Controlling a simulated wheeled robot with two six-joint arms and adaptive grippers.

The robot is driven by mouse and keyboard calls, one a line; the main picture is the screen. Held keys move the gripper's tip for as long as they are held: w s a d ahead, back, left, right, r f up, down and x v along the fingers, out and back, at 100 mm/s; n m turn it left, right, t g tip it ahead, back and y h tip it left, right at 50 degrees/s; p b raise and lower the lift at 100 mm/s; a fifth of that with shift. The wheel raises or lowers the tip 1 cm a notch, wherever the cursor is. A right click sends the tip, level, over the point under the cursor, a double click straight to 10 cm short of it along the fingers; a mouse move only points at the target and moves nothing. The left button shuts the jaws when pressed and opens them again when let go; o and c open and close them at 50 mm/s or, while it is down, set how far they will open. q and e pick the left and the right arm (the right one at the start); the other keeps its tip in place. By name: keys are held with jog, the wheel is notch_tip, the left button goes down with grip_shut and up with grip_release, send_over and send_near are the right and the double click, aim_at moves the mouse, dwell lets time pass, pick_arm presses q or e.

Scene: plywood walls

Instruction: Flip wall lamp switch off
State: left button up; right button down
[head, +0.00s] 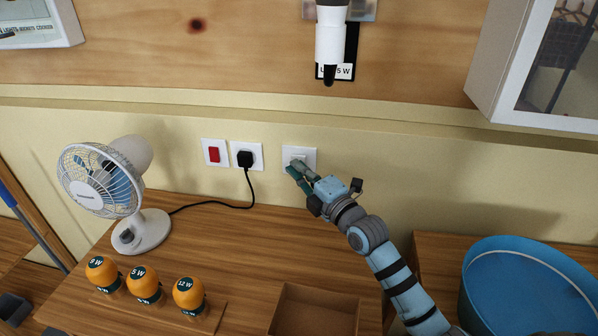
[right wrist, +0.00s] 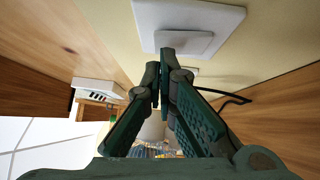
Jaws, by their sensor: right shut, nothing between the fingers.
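The wall lamp (head: 330,40), a white cylinder with a dark tip, hangs high on the plywood; I cannot tell whether it is lit. A white switch plate (head: 309,152) is on the yellow wall below it. My right gripper (head: 293,169) is shut and empty, its fingertips at the lower part of this plate and hiding some of it. In the right wrist view, the shut green fingertips (right wrist: 167,54) are at the lower edge of the plate's rocker (right wrist: 186,43). Whether they touch it is unclear. My left gripper is not in view.
A red switch (head: 214,154) and a socket with a black plug (head: 245,159) are left of the plate. A white fan (head: 146,228), several orange bulbs (head: 142,282) and an open box (head: 315,312) stand on the table. A blue tub (head: 525,285) is at right.

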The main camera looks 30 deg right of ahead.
jog(key=shift+w+d+r+m+g+p, duration=0.3)
jog(key=shift+r+p, duration=0.25)
jog(key=shift+p, duration=0.35)
jog(key=shift+f+b, duration=0.3)
notch_tip(320, 180, up, 10)
